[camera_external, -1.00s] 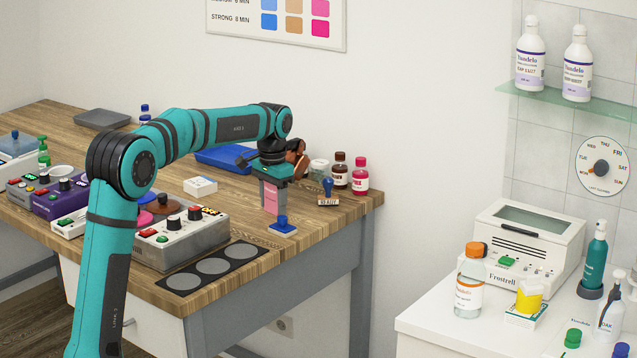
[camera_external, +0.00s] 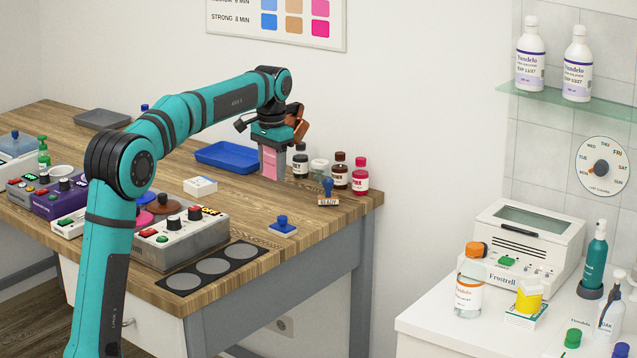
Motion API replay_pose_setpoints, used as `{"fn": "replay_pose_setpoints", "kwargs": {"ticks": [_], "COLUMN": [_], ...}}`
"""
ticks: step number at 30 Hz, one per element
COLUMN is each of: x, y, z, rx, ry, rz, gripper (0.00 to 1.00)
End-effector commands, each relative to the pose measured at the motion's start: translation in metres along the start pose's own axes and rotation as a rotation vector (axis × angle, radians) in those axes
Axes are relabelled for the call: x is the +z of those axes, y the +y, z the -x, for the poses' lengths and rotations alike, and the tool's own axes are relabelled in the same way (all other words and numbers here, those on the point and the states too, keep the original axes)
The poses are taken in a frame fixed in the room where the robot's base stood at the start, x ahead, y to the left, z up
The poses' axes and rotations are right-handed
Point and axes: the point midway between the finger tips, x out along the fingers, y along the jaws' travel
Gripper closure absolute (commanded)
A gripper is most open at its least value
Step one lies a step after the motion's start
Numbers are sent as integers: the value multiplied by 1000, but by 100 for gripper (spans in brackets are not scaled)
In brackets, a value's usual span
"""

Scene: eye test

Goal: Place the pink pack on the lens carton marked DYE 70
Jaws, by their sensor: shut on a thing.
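My gripper (camera_external: 272,158) points down over the right part of the wooden bench and is shut on the pink pack (camera_external: 268,165). The pack is upright between the fingers, partly covered by them. Whether its lower edge clears the bench is hard to tell. A small white carton (camera_external: 200,188) lies on the bench, left of and nearer than the pack, apart from it. Another small white carton (camera_external: 524,318) is on the white counter at the right, with a yellow item (camera_external: 529,296) on top. The print on both cartons is too small to read, so I cannot tell which is DYE 70.
Small dark and pink-labelled bottles (camera_external: 360,176) stand right of my gripper. A blue tray (camera_external: 232,157) lies behind it at the left. Bare bench lies between the white carton and the stamp.

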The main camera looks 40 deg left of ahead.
Motion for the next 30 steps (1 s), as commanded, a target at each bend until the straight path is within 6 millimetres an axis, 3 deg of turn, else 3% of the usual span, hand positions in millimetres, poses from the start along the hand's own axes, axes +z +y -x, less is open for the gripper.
{"fn": "replay_pose_setpoints", "kwargs": {"ticks": [5,15,21,26,30], "x": [2,30,50,60,62], "y": [-26,-150,-206,-228,-233], "z": [11,28,36,38,27], "rx": [0,0,0,0,1], "ry": [0,1,1,-1,-1], "rz": [21,116,158,174,178], "gripper": [72,72,72,72,72]}}
